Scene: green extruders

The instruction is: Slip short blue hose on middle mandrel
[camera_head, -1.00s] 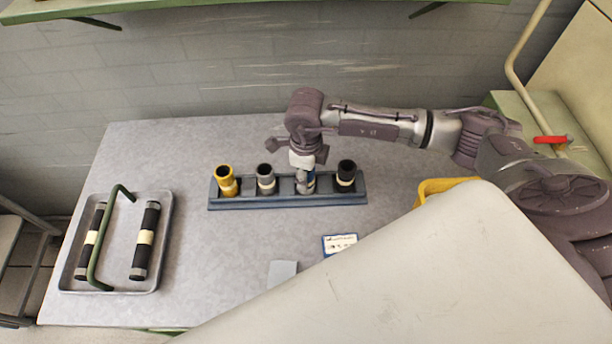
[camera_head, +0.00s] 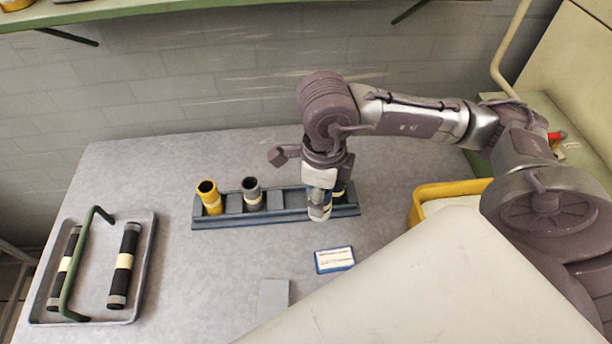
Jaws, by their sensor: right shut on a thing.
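My right gripper (camera_head: 319,208) points down over the right end of the dark blue-grey rack (camera_head: 232,222). It is shut on the short blue hose (camera_head: 317,194), of which only a small blue part shows between the fingers. Whether the hose is clear of the rack is hard to tell. A yellow hose (camera_head: 210,198) and a grey hose (camera_head: 252,194) stand upright in the rack's left slots. A dark hose (camera_head: 339,194) at the right end is mostly hidden behind the gripper. No mandrel shows clearly. My left gripper is not in view.
A yellow bin (camera_head: 440,188) stands at the right. A blue-edged card (camera_head: 335,260) and a grey plate (camera_head: 273,298) lie in front.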

